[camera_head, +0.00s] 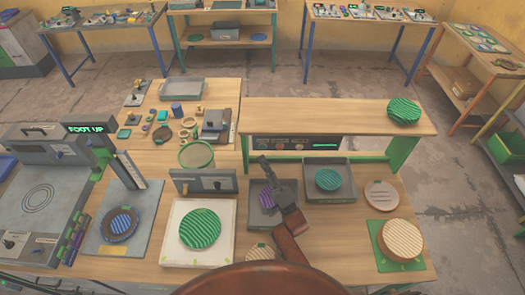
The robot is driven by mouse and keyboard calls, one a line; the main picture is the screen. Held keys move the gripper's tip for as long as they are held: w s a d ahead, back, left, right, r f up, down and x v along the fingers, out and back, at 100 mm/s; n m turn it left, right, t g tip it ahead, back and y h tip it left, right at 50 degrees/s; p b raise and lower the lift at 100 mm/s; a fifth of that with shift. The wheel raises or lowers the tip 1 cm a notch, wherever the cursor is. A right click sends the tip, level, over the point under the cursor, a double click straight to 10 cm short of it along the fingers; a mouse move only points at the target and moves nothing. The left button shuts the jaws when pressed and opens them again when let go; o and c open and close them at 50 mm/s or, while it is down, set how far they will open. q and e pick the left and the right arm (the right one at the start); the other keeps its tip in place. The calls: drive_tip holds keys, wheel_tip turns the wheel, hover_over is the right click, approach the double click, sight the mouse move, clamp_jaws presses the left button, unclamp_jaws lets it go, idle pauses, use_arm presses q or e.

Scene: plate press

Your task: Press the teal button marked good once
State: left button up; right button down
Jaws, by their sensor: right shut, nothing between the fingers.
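My right gripper (264,160) is shut and empty. It reaches up from the bottom centre, its fingertips just in front of a dark control panel (297,144) under the raised wooden shelf. The panel carries a row of small buttons or lamps and a lit green strip at its right. The buttons are too small to read, and I cannot tell which one is teal or marked good. I cannot tell whether the fingertips touch the panel. My left gripper is not in view.
Below my right gripper stands a grey tray (254,218) with a purple disc. Another tray with a teal striped disc (328,179) is to its right. A white plate bed with a green striped disc (200,229) lies left. The shelf (330,117) overhangs the panel.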

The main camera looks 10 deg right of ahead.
drive_tip(key=shift+w+d, duration=0.2)
drive_tip(key=shift+w, duration=0.75)
idle(0.5)
drive_tip(key=shift+w, duration=0.15)
drive_tip(key=shift+w+d, duration=0.1)
drive_tip(key=shift+w, duration=0.15)
drive_tip(key=shift+w+b, duration=0.35)
drive_tip(key=shift+b, duration=0.05)
idle(0.8)
idle(0.4)
drive_tip(key=shift+s+p, duration=0.5)
drive_tip(key=shift+s, duration=0.3)
